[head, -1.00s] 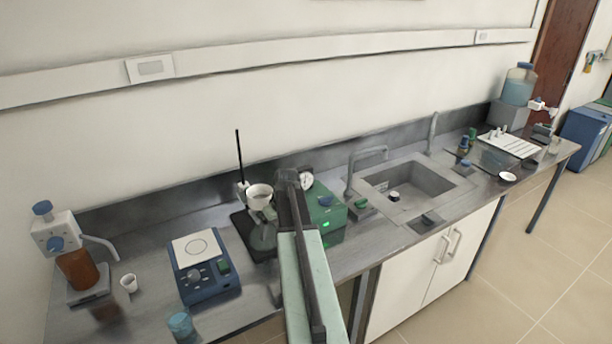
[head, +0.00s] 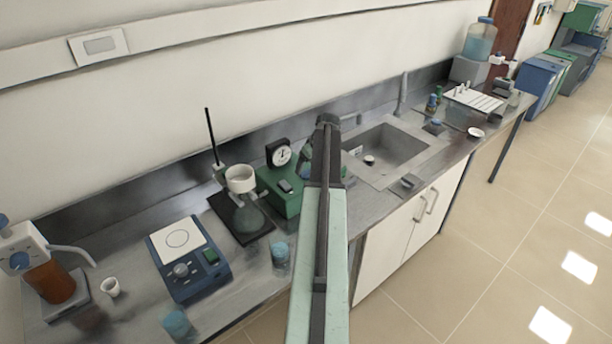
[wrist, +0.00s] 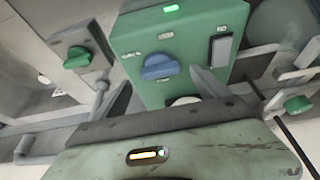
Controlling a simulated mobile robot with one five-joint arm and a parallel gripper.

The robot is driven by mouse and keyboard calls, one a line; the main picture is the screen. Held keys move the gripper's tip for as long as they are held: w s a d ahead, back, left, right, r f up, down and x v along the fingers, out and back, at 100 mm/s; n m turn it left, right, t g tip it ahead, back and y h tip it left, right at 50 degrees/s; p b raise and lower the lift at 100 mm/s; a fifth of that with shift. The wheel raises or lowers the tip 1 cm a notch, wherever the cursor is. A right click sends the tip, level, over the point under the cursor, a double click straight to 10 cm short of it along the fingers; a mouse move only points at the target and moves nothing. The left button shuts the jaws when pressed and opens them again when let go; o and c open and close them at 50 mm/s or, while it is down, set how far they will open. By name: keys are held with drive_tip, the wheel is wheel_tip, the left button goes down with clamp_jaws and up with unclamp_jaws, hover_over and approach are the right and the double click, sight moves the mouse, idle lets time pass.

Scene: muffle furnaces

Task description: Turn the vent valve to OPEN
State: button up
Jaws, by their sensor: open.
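A green box (wrist: 187,40) fills the upper middle of the wrist view. On its face is a blue knob (wrist: 160,68) with small labels above and to its left, too small to read. I take this knob for the vent valve. A grey rocker switch (wrist: 221,51) is to its right. My gripper (wrist: 157,90) is open and empty, with its grey fingertips apart, below and to either side of the knob; I cannot tell whether they touch it. In the head view, the green box (head: 282,197) stands left of my arm's end, which hides part of it.
A round gauge (head: 281,155) stands by the green box. A flask with a white funnel (head: 240,178) is left of it. A sink (head: 385,150) is on the right. In the wrist view, green knobs show at left (wrist: 78,58) and right (wrist: 298,104).

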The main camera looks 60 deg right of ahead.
sight(307, 173)
drive_tip(key=b+x, duration=0.1)
drive_tip(key=x, duration=0.2)
drive_tip(key=shift+s, duration=0.1)
drive_tip(key=shift+r, duration=0.1)
drive_tip(key=c, duration=1.4)
